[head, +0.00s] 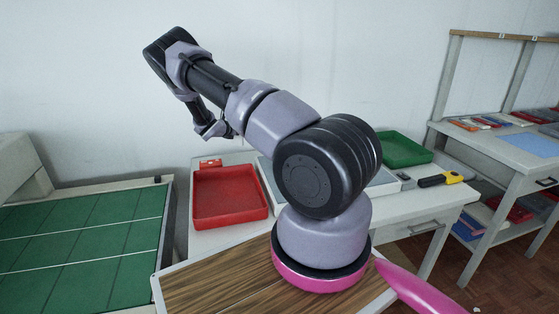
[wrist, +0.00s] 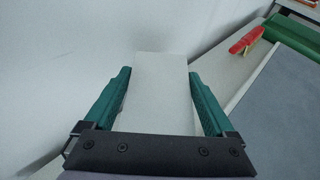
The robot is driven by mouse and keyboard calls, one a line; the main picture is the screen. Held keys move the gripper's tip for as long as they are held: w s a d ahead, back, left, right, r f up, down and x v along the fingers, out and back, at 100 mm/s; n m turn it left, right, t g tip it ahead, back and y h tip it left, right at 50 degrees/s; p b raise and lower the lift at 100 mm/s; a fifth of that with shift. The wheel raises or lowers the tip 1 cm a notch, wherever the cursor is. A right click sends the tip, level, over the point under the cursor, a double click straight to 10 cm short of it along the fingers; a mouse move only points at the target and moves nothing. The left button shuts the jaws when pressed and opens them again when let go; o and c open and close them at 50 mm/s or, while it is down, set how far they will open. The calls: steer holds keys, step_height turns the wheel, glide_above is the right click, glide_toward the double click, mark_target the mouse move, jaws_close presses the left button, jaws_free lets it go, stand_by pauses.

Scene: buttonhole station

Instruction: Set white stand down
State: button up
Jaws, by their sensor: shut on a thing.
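In the wrist view, my gripper (wrist: 160,76) has its two green fingers shut on the white stand (wrist: 160,108). The stand is a plain, pale block or panel between the fingers, reaching forward past their tips. Its lower part is hidden behind the dark gripper bar. In the head view, the end of my arm hangs down in front of the white wall, above and behind the red tray (head: 229,216). I cannot make out the stand there, and cannot tell whether it touches the surface below.
A white table (head: 418,205) carries the red tray, a green tray (head: 405,163) and a yellow-and-black tool (head: 440,180). A green gridded surface (head: 80,240) lies left. In the wrist view, a red object (wrist: 245,41) and grey panel (wrist: 272,105) lie right of the stand.

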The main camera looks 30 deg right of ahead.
step_height(320, 180, down, 10)
steer(key=shift+r, duration=0.2)
steer(key=o, duration=1.3)
steer(key=v, duration=1.2)
steer(key=s+r+m+g+y, duration=0.25)
steer(key=s+r+m, duration=0.55)
steer(key=r, duration=0.5)
steer(key=s+r+m+g+y, duration=0.25)
steer(key=s+r+m, duration=0.55)
steer(key=r, duration=0.5)
steer(key=s+a+r+m+t+y, duration=0.2)
steer(key=s+a+r+m+y, duration=0.1)
steer(key=s, duration=0.6)
steer(key=s+a+r+m+t+y, duration=0.1)
steer(key=s+a+r+m+y, duration=0.2)
steer(key=s+a+r+m, duration=0.2)
steer(key=s+a+r+m+t+y, duration=0.2)
steer(key=s+a+r+m, duration=0.2)
steer(key=s+r, duration=0.5)
steer(key=shift+s+a+r+t+y, duration=0.1)
steer(key=shift+s+a+t+y, duration=0.1)
steer(key=shift+s, duration=1.05)
steer(key=shift+s+a+t+y, duration=0.1)
steer(key=shift+s+y, duration=0.1)
steer(key=shift+s, duration=1.1)
